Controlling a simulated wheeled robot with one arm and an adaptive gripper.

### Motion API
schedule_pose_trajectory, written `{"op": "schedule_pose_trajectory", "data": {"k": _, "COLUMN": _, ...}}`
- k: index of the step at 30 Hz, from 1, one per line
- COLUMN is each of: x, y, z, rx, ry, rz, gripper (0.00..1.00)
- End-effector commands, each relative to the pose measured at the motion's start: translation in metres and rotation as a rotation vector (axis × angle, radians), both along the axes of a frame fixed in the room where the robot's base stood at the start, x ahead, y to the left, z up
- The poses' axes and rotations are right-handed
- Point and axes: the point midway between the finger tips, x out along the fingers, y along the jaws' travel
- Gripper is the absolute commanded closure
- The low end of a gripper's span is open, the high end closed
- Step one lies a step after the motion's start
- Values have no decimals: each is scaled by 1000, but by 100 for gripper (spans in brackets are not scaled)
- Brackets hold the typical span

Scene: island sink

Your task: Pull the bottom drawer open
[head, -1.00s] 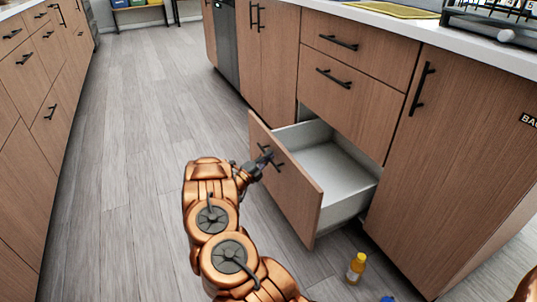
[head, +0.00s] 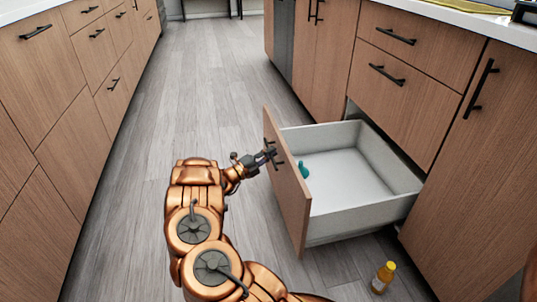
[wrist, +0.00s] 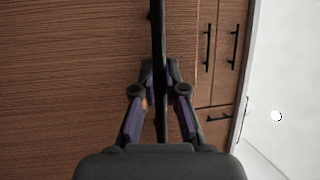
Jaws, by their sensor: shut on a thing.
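The bottom drawer (head: 291,195) of the island stands well out from the cabinet, with its white inside showing. A small teal object (head: 304,169) lies in it near the front panel. My gripper (head: 268,156) is at the drawer front, shut on its black bar handle (head: 275,150). In the wrist view the two fingers of my gripper (wrist: 160,78) close on either side of the dark handle bar (wrist: 159,35), against the brown wood front.
Opposite cabinets (head: 50,110) line the left. The grey floor aisle (head: 210,90) between is clear.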

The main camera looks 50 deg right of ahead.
Motion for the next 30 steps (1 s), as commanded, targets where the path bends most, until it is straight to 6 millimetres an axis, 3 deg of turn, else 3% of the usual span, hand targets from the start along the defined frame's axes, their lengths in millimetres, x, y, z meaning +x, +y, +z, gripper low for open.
{"op": "schedule_pose_trajectory", "data": {"k": 7, "x": 4, "y": 1, "z": 0, "rx": 1, "ry": 0, "rz": 10, "gripper": 100}}
{"op": "schedule_pose_trajectory", "data": {"k": 8, "x": 4, "y": 1, "z": 0, "rx": 1, "ry": 0, "rz": 10, "gripper": 88}}
{"op": "schedule_pose_trajectory", "data": {"k": 15, "x": 2, "y": 1, "z": 0, "rx": 0, "ry": -1, "rz": 6, "gripper": 63}}
{"op": "schedule_pose_trajectory", "data": {"k": 25, "x": 2, "y": 2, "z": 0, "rx": 0, "ry": -1, "rz": 5, "gripper": 63}}
{"op": "schedule_pose_trajectory", "data": {"k": 30, "x": 7, "y": 18, "z": -3, "rx": 0, "ry": -1, "rz": 6, "gripper": 63}}
